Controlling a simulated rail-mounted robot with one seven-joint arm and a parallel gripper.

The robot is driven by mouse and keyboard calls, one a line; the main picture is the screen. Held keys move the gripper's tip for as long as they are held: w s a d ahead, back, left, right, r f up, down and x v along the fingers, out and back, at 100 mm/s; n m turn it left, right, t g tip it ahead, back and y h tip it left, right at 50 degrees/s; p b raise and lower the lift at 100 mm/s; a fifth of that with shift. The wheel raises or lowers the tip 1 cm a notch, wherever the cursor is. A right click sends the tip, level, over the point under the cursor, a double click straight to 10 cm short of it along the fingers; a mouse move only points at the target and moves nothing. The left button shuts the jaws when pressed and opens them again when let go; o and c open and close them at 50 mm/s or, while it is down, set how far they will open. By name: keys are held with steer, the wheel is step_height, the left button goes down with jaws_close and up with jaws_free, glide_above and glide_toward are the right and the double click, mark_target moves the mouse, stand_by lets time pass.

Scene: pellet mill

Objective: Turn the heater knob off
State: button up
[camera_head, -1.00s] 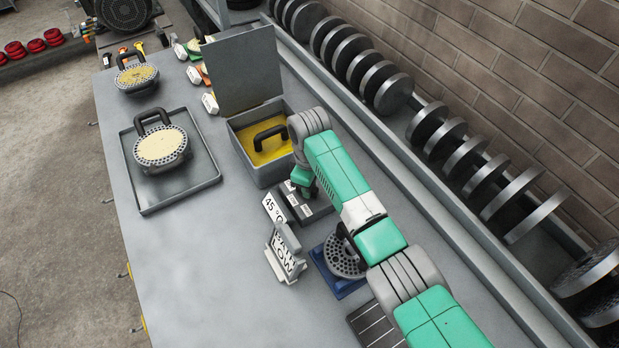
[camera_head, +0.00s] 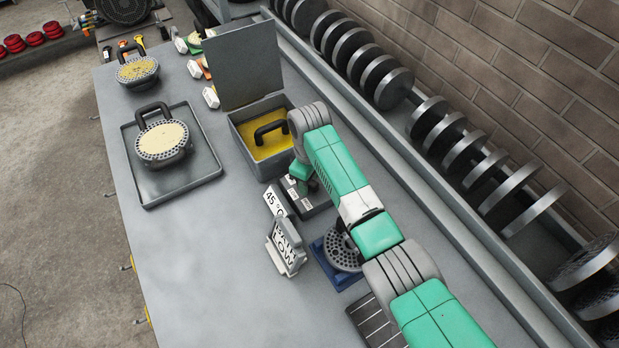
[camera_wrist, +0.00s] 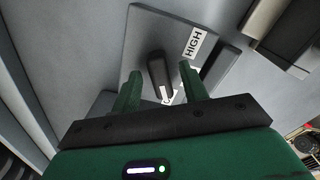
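The heater knob (camera_wrist: 157,68) is a dark, elongated handle on a grey panel (camera_wrist: 147,27) in the wrist view. A white HIGH label (camera_wrist: 193,42) is beside it at upper right. A second white label below the knob is mostly hidden by it and a finger. My gripper (camera_wrist: 160,72) has its two green fingers apart, one on each side of the knob, with gaps visible. In the head view, my gripper (camera_head: 303,174) is over the dark heater box (camera_head: 318,206); my arm hides the knob there.
A 45 °C sign (camera_head: 275,200) and a LOW sign (camera_head: 287,248) stand close left of the heater. An open grey box (camera_head: 246,157) with yellow contents is behind it. A blue stand with a perforated die (camera_head: 341,252) is in front. The bench's left front is clear.

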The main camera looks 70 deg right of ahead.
step_height(320, 180, up, 8)
steer(key=shift+f, duration=0.1)
stand_by(0.4)
stand_by(0.5)
